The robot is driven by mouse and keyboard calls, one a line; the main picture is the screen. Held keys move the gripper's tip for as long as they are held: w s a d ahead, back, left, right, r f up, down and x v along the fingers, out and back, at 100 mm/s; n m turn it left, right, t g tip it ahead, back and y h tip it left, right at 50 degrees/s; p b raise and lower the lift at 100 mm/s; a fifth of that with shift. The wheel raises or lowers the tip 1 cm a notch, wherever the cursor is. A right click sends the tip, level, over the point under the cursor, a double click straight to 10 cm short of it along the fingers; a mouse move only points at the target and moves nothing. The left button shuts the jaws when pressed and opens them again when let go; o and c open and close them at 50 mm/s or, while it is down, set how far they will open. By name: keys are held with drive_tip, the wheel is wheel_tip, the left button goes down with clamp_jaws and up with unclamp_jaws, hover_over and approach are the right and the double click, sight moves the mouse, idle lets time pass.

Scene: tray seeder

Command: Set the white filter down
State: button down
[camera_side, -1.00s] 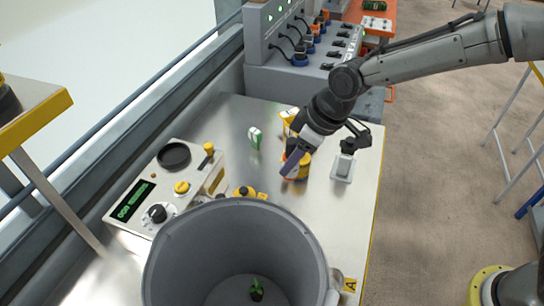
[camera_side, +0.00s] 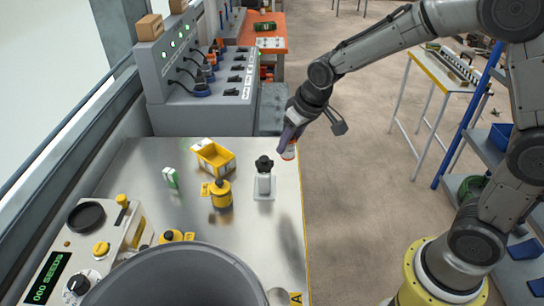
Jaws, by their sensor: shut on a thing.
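My gripper (camera_side: 291,143) is shut on a small pale piece with an orange-red edge, which I take to be the white filter (camera_side: 289,153). The filter is mostly hidden by the fingers, so its full shape cannot be told. In the picture it is near the far right corner of the steel table (camera_side: 130,165), apart from the other objects and apparently raised above the top.
On the table stand a yellow canister (camera_side: 221,196), a yellow bin (camera_side: 213,158), a grey stand with a black knob (camera_side: 264,181) and a green-white item (camera_side: 171,178). A control panel (camera_side: 65,250) and a grey drum (camera_side: 185,280) are in front. The table's right side is fairly clear.

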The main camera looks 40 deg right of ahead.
drive_tip(key=d+m, duration=0.2)
drive_tip(key=d, duration=0.4)
drive_tip(key=shift+h, duration=0.4)
drive_tip(key=w+f, duration=0.2)
drive_tip(key=w, duration=0.2)
drive_tip(key=w+d+f, duration=0.1)
drive_tip(key=w+f, duration=0.2)
drive_tip(key=w, duration=0.1)
drive_tip(key=w+f, duration=0.3)
drive_tip(key=w, duration=0.1)
drive_tip(key=shift+d, duration=0.3)
drive_tip(key=shift+w+f, duration=0.55)
drive_tip(key=shift+f, duration=0.05)
drive_tip(key=shift+w+f, duration=0.1)
drive_tip(key=shift+f, duration=1.5)
drive_tip(key=shift+c, duration=2.3)
unclamp_jaws()
drive_tip(key=shift+f, duration=0.15)
